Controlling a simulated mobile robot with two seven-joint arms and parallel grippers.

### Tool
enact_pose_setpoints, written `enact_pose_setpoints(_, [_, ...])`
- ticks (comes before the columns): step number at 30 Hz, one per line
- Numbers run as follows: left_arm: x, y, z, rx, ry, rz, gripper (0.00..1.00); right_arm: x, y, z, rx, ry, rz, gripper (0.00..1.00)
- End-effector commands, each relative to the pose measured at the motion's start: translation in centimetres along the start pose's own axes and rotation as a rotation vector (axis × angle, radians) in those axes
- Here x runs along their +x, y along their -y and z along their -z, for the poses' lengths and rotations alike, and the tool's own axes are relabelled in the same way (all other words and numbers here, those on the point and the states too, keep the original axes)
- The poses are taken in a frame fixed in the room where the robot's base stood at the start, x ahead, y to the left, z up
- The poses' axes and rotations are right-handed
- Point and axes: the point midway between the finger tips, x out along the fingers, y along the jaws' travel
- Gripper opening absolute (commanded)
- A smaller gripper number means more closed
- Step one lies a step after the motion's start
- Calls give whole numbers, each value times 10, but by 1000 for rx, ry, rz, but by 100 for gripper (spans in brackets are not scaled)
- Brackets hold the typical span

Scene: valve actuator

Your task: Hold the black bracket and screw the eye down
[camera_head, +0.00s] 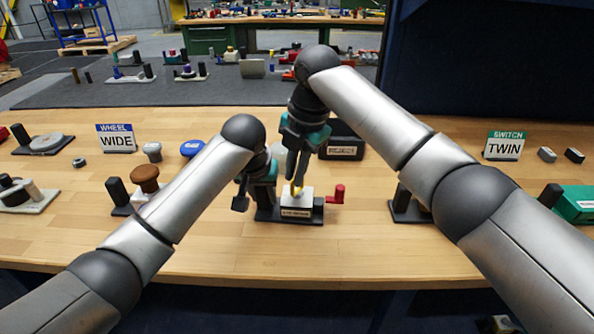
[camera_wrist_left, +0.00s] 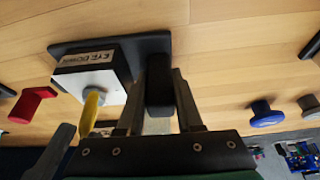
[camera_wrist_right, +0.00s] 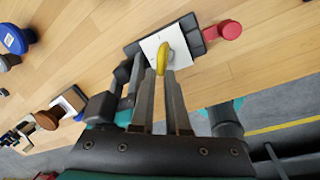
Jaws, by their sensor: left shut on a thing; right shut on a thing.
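A white block with a label (camera_head: 296,201) sits on a dark base plate (camera_head: 268,214) on the wooden bench. A yellow eye (camera_wrist_right: 163,58) stands up from the top of the block; it also shows in the left wrist view (camera_wrist_left: 93,106). My right gripper (camera_wrist_right: 165,72) reaches down from above and is shut on the yellow eye. A black bracket (camera_wrist_left: 159,87) rises from the plate beside the block. My left gripper (camera_wrist_left: 158,90) is shut on it from the side. In the head view my left gripper (camera_head: 254,182) hides most of the bracket.
A red knob (camera_head: 337,193) stands just right of the block. A brown knob (camera_head: 145,177) on a dark fixture is to the left. A blue knob (camera_head: 192,148) and a grey knob (camera_head: 152,151) stand behind. The bench front before the plate is clear.

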Motion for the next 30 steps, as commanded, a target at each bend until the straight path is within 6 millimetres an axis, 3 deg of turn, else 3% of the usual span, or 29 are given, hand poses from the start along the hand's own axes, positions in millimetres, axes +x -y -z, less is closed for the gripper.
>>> enact_pose_setpoints(15, [5, 4, -5, -5, 16, 10, 0, 0, -5, -2, 434, 92, 1, 0])
enact_pose_setpoints(30, [5, 4, -5, -5, 15, 11, 0, -1, -7, -3, 598, 126, -2, 0])
